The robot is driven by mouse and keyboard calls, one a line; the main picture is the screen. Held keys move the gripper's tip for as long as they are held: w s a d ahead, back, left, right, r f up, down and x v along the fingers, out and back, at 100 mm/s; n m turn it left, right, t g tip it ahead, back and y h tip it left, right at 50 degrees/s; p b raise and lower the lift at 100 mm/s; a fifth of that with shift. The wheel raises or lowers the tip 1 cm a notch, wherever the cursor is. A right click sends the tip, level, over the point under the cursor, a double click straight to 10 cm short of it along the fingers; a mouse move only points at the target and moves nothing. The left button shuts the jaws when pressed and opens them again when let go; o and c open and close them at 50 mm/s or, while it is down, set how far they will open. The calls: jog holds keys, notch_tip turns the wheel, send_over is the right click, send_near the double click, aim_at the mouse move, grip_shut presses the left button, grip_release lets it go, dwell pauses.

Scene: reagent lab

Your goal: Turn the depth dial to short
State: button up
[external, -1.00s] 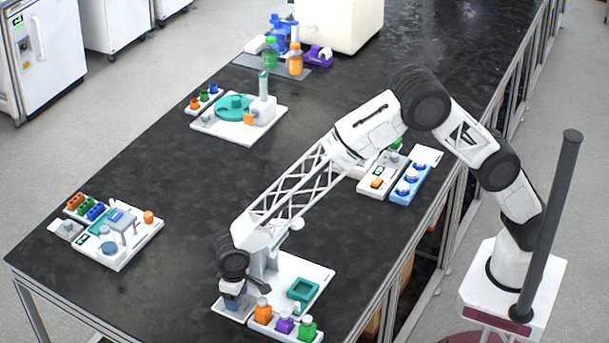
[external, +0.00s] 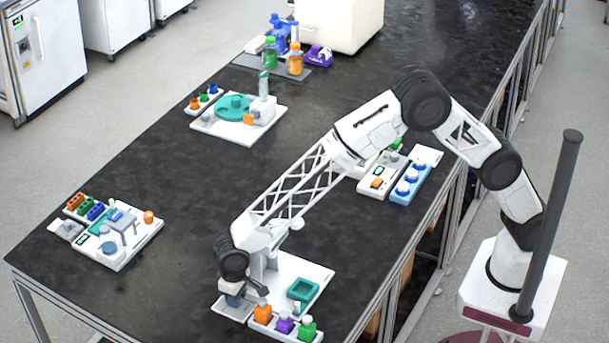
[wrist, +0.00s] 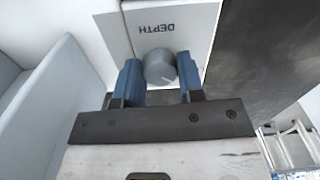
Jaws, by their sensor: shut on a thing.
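The depth dial (wrist: 159,66) is a grey round knob with a pale pointer line. It sits on a white panel (wrist: 172,14) marked "DEPTH", which reads upside down in the wrist view. My gripper (wrist: 160,72) has its two blue fingers on either side of the dial, shut on it. In the external view my gripper (external: 236,299) is low at the white station's left end, and the dial is hidden there. I cannot see a "short" mark.
Orange, purple and green bottles (external: 285,325) stand in a white rack close to the right of my gripper. A teal square tray (external: 303,289) sits on the white station base.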

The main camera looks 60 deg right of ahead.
jog(key=m, duration=0.5)
jog(key=shift+m, duration=0.3)
jog(key=m, duration=0.4)
jog(key=shift+m, duration=0.3)
jog(key=m, duration=0.9)
jog(key=shift+m, duration=0.3)
jog(key=o, duration=0.9)
jog(key=shift+r, duration=3.9)
